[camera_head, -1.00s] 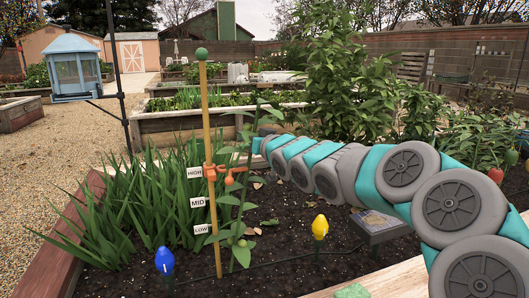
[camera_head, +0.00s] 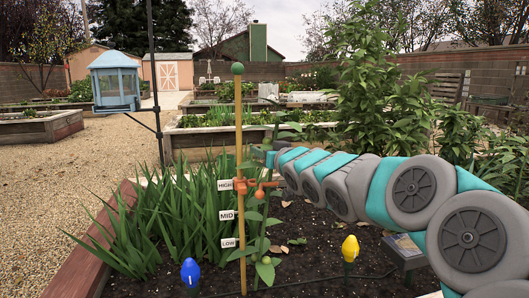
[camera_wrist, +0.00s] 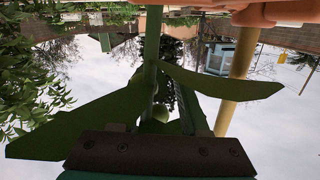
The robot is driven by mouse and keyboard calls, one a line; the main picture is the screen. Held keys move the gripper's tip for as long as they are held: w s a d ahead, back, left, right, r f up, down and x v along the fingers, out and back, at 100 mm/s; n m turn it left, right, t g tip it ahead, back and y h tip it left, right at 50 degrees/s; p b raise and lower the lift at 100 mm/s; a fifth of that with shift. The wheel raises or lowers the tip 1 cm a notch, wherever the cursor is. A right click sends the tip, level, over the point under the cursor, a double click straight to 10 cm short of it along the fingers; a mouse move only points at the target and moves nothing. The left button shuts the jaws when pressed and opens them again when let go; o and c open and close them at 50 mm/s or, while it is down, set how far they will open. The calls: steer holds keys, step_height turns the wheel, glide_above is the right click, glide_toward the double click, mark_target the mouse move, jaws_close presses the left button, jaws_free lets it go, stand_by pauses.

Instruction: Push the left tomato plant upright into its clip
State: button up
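The left tomato plant (camera_head: 265,228) stands just right of a bamboo stake (camera_head: 240,130) with a green ball on top. Its stem (camera_wrist: 152,50) looks close to upright, its top leaning slightly right. An orange clip (camera_head: 242,187) sits on the stake at the HIGH label; it also shows at the top of the wrist view (camera_wrist: 265,13). I cannot tell whether the stem is inside it. My gripper (camera_head: 262,155) is at the stem above the clip, partly behind leaves. In the upside-down wrist view, the stem and leaves cover my gripper (camera_wrist: 160,122), hiding its opening.
HIGH, MID and LOW labels (camera_head: 228,215) hang on the stake. A blue marker (camera_head: 190,271) and a yellow marker (camera_head: 350,248) stand in the soil. Dense strappy leaves (camera_head: 180,215) fill the left side. A leafy bush (camera_head: 375,85) stands behind my arm.

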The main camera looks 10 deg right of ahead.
steer(key=v, duration=0.7)
steer(key=shift+s, duration=0.45)
